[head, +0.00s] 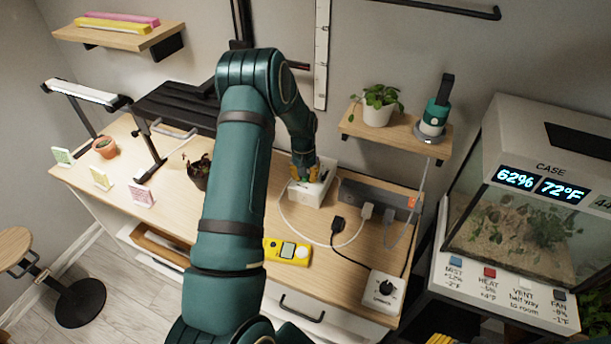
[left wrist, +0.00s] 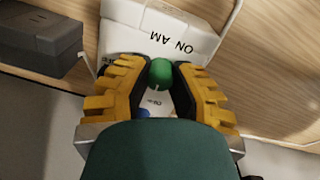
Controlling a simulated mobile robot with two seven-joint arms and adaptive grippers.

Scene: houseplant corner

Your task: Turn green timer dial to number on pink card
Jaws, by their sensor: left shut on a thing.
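The white timer box (head: 312,190) stands at the back of the wooden bench, with a cable by it. In the left wrist view its white face (left wrist: 190,38) shows the words "ON" and "AM". The green dial (left wrist: 160,72) sits between the yellow-padded fingers of my left gripper (left wrist: 160,84), which is shut on it. In the head view my left gripper (head: 304,173) reaches down onto the box and hides the dial. The pink card (head: 142,194) stands at the bench's left, its number too small to read. Yellow parts of my right gripper (head: 462,339) show at the bottom edge.
Green (head: 62,156) and yellow (head: 101,179) cards stand near the pink one. A grey power strip (head: 378,198) with plugs is right of the timer. A yellow meter (head: 288,251) and a white knob box (head: 381,291) lie nearer. The terrarium (head: 520,205) stands right.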

